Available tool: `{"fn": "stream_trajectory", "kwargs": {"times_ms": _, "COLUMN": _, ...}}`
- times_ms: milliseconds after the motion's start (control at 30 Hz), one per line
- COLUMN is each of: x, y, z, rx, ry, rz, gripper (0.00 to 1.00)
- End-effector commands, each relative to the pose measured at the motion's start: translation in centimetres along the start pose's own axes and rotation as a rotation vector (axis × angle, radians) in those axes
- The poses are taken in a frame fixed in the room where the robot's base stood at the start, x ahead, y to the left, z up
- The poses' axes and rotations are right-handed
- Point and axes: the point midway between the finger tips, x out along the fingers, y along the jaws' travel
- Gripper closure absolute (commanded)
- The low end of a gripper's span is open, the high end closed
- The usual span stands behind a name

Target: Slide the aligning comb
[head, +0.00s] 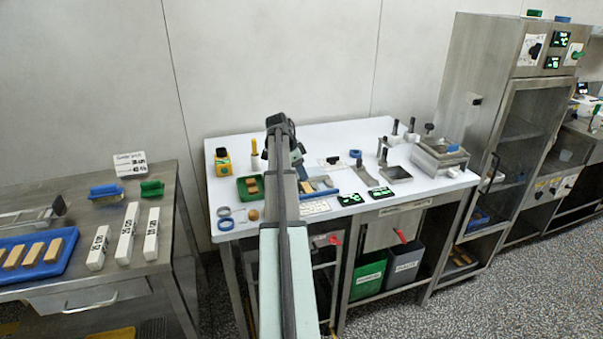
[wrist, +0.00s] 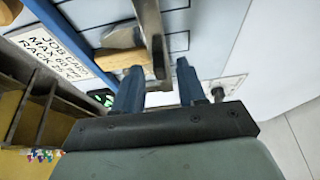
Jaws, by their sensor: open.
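My gripper (wrist: 160,88) has two blue fingers, spread apart. A grey metal bar (wrist: 150,30) runs down from the top of the wrist view into the space between the fingers. It may be part of the aligning comb, but I cannot tell, nor whether a finger touches it. A tan block (wrist: 120,58) lies just left of the bar, beside a blue strip (wrist: 62,28). In the head view a blue tray (head: 322,193) sits on the white table, right of my arm, which hides part of that area.
A white job card (head: 314,208) lies at the table's front. Handled metal tools (head: 396,172) and a steel box (head: 440,155) stand at the right. The table's back strip looks mostly clear.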

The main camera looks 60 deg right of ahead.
Motion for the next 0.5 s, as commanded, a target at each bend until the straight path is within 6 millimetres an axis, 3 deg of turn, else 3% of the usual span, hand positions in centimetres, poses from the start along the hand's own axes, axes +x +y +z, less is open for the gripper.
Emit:
{"fn": "stream_trajectory", "kwargs": {"times_ms": 433, "x": 0.84, "y": -0.01, "z": 0.0, "rx": 0.0, "ry": 0.0, "rz": -0.001, "gripper": 0.6}}
{"fn": "stream_trajectory", "kwargs": {"times_ms": 500, "x": 0.83, "y": -0.01, "z": 0.0, "rx": 0.0, "ry": 0.0, "rz": -0.001, "gripper": 0.65}}
